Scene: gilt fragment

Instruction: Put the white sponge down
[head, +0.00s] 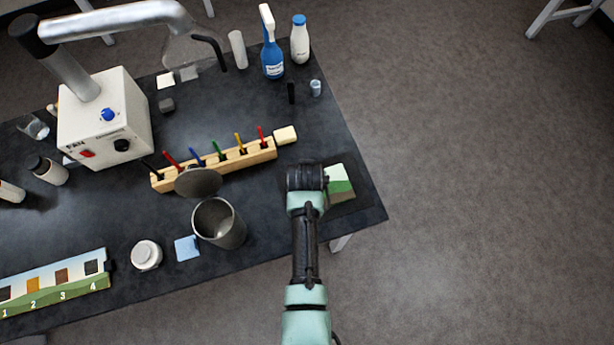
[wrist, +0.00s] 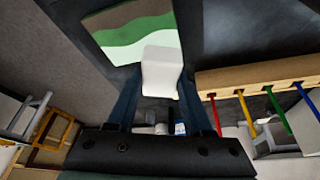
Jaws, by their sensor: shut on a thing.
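My gripper (wrist: 160,82) is shut on the white sponge (wrist: 162,72), a pale block between the two dark fingers in the wrist view. In the head view my gripper (head: 307,178) is over the right end of the dark table, just left of a mat or panel with white, green and brown bands (head: 341,184). I cannot make out the held sponge there, as my gripper hides it. The banded panel also shows in the wrist view (wrist: 130,32), beside and behind the sponge. I cannot tell whether the sponge touches the surface below.
A wooden rack (head: 215,165) with several coloured sticks is to the left, with a cream block (head: 285,134) at its right end. An open metal can (head: 220,224) stands left of my arm. A spray bottle (head: 272,55) and white bottle (head: 300,40) stand at the back.

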